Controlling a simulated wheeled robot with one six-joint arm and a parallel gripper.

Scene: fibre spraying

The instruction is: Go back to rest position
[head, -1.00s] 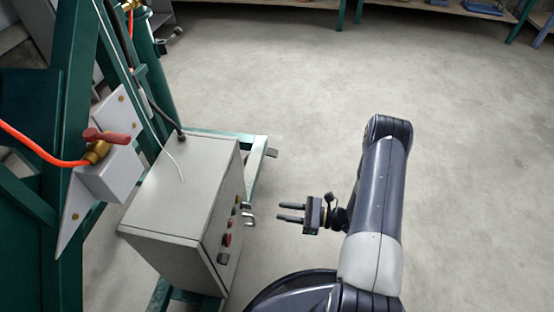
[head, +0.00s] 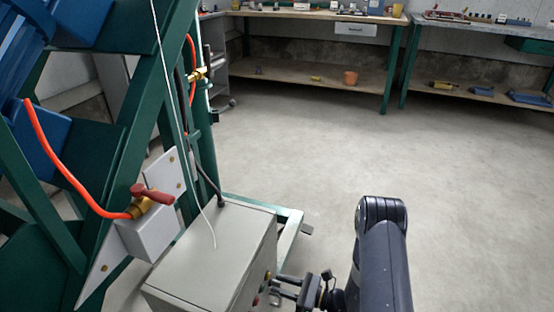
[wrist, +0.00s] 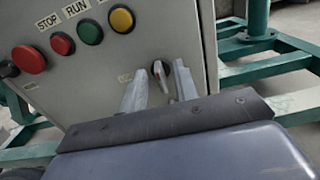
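My gripper (head: 275,286) is at the lower edge of the head view, close beside the right side of a grey control box (head: 215,250). In the wrist view the fingers (wrist: 158,85) point at the box's front panel (wrist: 100,75). A rotary knob (wrist: 160,72) shows behind the gap between them. I cannot tell whether a finger touches the panel. A red stop button (wrist: 28,59), a green button (wrist: 90,32) and a yellow button (wrist: 121,19) sit at the panel's upper left.
A green frame (head: 110,170) with an orange hose (head: 65,175) and a red-handled valve (head: 152,193) stands at the left. Workbenches (head: 320,85) line the back wall. The floor (head: 330,150) between is clear.

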